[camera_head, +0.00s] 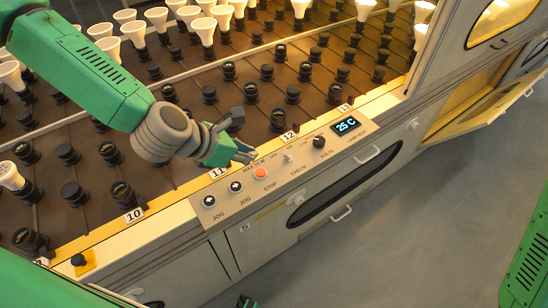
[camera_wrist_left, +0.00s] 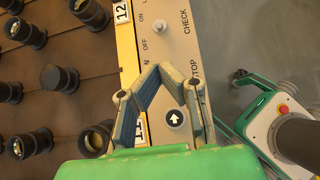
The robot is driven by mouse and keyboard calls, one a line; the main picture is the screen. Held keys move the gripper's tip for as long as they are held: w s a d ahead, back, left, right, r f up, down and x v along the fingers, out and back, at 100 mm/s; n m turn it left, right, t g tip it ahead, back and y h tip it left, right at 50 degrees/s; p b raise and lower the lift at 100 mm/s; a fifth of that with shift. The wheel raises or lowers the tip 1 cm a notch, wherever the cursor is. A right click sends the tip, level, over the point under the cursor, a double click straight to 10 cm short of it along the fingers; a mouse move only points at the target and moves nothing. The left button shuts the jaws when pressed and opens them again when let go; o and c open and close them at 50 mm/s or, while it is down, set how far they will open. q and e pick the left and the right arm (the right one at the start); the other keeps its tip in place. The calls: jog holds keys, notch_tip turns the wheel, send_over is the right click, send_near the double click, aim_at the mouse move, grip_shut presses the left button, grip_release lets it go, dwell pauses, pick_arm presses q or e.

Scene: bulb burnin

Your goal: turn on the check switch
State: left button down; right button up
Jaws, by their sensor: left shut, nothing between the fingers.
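The check switch (camera_head: 289,158) is a small pale toggle on the control panel, above the CHECK label and by the ON and OFF marks. It also shows in the left wrist view (camera_wrist_left: 160,25), beyond my fingertips; its lever position is too small to tell. My left gripper (camera_head: 250,155) is shut and empty over the panel, left of the switch, near the orange stop button (camera_head: 260,173). In the left wrist view its fingertips (camera_wrist_left: 161,68) meet short of the switch and apart from it.
The panel also has two jog buttons (camera_head: 208,201), a black volts knob (camera_head: 319,142) and a display (camera_head: 346,125) reading 25 C. Behind it are rows of dark sockets (camera_head: 251,93) and white bulbs (camera_head: 205,29). An open yellow door (camera_head: 487,110) is at right. Grey floor lies in front.

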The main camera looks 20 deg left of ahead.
pick_arm(q)
jog(key=b, duration=0.2)
send_near(284, 162)
jog(key=x, duration=0.5)
jog(key=shift+w+f, duration=0.1)
jog(key=shift+w+d+f, duration=0.25)
jog(key=shift+w+f, duration=0.15)
jog(key=shift+f, duration=0.05)
